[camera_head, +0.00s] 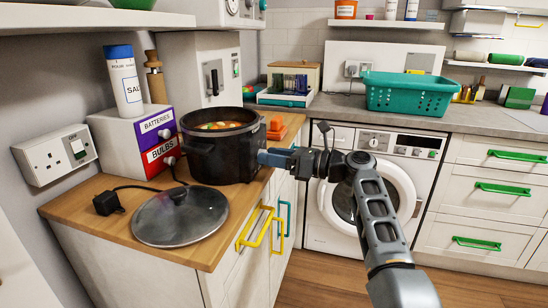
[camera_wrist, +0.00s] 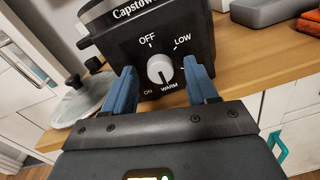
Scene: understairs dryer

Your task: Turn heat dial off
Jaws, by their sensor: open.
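The heat dial (camera_wrist: 160,70) is a white round knob on the front of the black slow cooker (camera_head: 220,152). In the wrist view, OFF, LOW, WARM and ON are printed around it, and its mark seems to point down toward WARM. My gripper (camera_wrist: 161,78) is open, with one blue finger on each side of the dial in the picture; I cannot tell if they touch it. In the head view my gripper (camera_head: 276,158) is at the cooker's right side, and the dial is hidden. The cooker (camera_wrist: 190,25) holds food and has no lid on.
The glass lid (camera_head: 180,215) lies on the wooden counter (camera_head: 80,207) in front of the cooker, beside a black plug (camera_head: 107,203). Boxes labelled batteries and bulbs (camera_head: 157,140) stand at left. A white dryer (camera_head: 375,190) is behind my arm.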

